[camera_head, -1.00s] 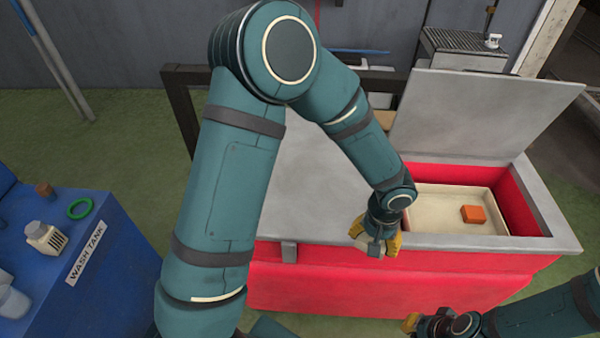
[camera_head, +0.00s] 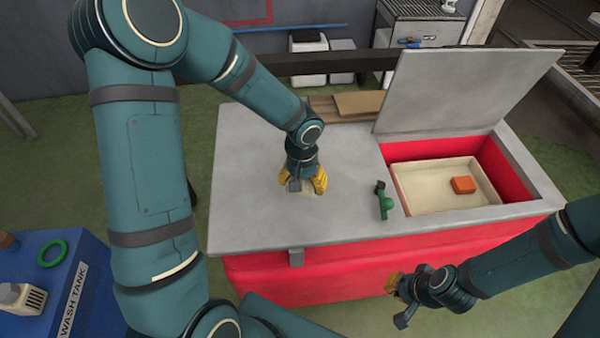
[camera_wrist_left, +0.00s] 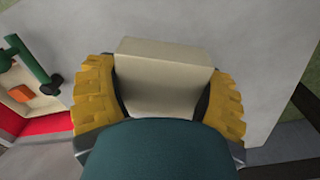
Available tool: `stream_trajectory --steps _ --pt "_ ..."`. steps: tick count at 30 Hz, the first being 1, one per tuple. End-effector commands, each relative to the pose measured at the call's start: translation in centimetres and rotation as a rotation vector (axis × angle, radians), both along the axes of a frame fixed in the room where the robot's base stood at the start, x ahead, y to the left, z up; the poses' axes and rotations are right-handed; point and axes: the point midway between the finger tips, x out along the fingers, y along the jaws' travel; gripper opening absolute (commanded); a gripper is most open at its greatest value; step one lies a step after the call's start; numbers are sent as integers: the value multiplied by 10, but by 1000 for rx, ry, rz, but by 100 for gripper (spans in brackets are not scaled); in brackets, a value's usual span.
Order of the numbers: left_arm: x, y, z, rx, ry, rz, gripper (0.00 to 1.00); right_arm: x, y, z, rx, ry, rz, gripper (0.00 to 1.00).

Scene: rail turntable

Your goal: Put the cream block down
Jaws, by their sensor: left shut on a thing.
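The cream block (camera_wrist_left: 162,75) is between the yellow finger pads of my left gripper (camera_wrist_left: 160,95) in the left wrist view. In the head view my left gripper (camera_head: 305,188) points down over the grey top (camera_head: 250,215) of the red chest, left of its open bay. Only a pale sliver of the block shows under the fingers there, and I cannot tell whether it touches the top. My right gripper (camera_head: 398,300) is in front of the chest, its fingers apart and nothing seen between them.
A green tool (camera_head: 384,203) lies on the top beside the open bay. In the bay a cream tray (camera_head: 425,203) holds an orange block (camera_head: 463,185). The raised lid (camera_head: 460,90) stands behind it. A blue wash tank (camera_head: 85,310) is at lower left. The top's left part is clear.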

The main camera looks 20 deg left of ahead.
Motion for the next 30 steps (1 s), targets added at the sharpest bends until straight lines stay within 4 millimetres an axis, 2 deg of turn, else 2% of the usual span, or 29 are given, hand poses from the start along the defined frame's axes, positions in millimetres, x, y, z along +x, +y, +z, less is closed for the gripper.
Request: stream_trajectory --steps 1,3,6,9,11,18,26,30 --pt "-2 20 3 2 0 21 35 0 0 2 0 -1 -1 0" --pt "-4 40 5 5 0 34 35 1 0 2 -1 -1 -2 0" --pt "-8 61 8 10 1 47 35 1 -1 3 -1 -2 -3 0" --pt "-11 72 7 13 2 53 35 1 -1 3 -1 -3 -3 0" --pt "-12 75 1 14 3 53 35 1 -1 1 -1 -2 -3 0" --pt "-12 76 -42 14 4 52 35 -2 0 -10 0 5 4 0" --pt "-12 76 -61 14 2 54 35 -4 0 -14 2 9 7 0" --pt "-12 75 -81 13 3 53 35 -6 1 -19 2 12 9 0"
